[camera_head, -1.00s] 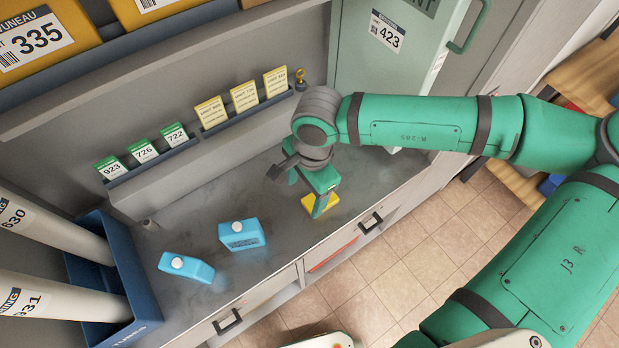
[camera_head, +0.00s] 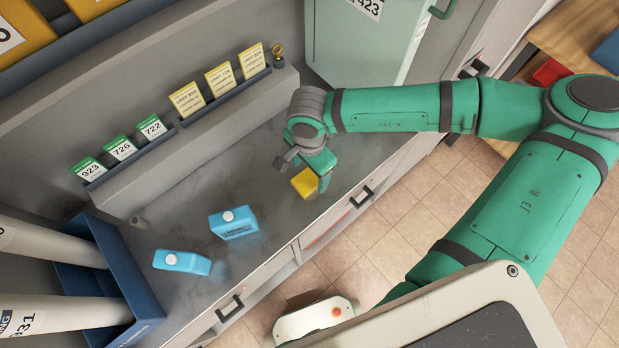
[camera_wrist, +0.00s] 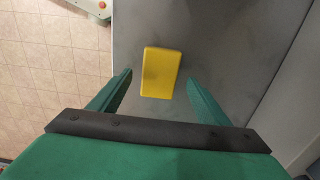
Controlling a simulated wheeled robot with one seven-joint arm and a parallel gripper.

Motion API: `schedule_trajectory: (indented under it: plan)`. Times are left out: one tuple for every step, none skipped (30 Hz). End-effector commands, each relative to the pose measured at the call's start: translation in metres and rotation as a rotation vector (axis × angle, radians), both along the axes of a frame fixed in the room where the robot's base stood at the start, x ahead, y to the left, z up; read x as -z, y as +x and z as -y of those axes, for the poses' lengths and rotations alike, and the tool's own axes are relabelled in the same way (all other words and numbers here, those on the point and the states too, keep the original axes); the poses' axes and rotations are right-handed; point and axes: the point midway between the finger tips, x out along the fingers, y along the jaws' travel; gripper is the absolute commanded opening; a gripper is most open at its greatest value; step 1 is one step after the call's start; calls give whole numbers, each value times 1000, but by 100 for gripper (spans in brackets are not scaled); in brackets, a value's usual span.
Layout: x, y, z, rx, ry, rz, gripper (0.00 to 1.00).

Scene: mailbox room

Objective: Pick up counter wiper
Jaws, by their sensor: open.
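The counter wiper appears to be the yellow block (camera_head: 304,183) lying on the grey counter (camera_head: 270,160) near its front edge. In the wrist view the yellow block (camera_wrist: 161,72) lies flat, a little beyond the fingertips and between their lines. My gripper (camera_head: 322,175) is over the counter close to the block, and one finger hides part of it in the head view. In the wrist view my gripper (camera_wrist: 158,80) is open, with a green finger on each side and nothing held between them.
A blue bin (camera_head: 128,290) with white tubes stands at the far left. Card racks (camera_head: 225,95) line the back ledge. A green cabinet door (camera_head: 355,50) stands behind my arm.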

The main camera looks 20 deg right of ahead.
Motion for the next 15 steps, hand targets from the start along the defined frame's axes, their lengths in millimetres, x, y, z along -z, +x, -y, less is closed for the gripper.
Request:
schedule_trajectory:
  plan:
    - [8,-1,0,1,3,-3,70]
    - [11,-1,0,0,2,-2,70]
    - [16,0,0,0,2,-2,70]
    - [18,0,0,0,2,-2,70]
    - [21,0,0,1,2,-2,70]
    - [23,0,0,0,2,-2,70]
    - [24,0,0,0,1,-1,70]
    - [25,0,0,0,1,0,70]
    - [25,0,0,0,0,0,70]
    - [25,0,1,0,0,0,70]
    - [25,0,1,0,0,0,70]
    - [25,0,1,0,0,0,70]
    - [25,0,0,0,0,0,70]
    - [25,0,0,0,0,0,70]
    - [25,0,0,0,0,0,61]
